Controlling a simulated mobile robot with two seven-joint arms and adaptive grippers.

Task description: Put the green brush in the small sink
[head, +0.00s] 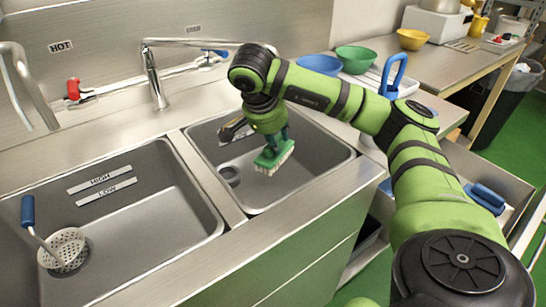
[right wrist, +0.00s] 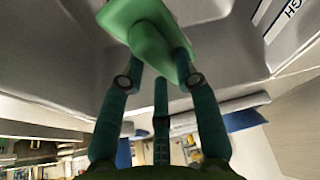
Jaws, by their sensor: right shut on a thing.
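The green brush (head: 274,157) has a green back and pale bristles facing down. It is over the small sink (head: 322,160), the right-hand basin in the head view, near its drain. My right gripper (head: 268,135) is shut on the brush and holds it from above. In the right wrist view the fingers (right wrist: 155,85) close on the green brush (right wrist: 155,40). I cannot tell whether the bristles touch the basin floor. My left gripper is not in view.
The larger sink (head: 150,215) lies to the left, with a blue-handled strainer (head: 66,248) in it. A tap (head: 152,80) stands behind the basins. Blue (head: 320,64), green (head: 355,58) and yellow (head: 412,39) bowls stand at the back right.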

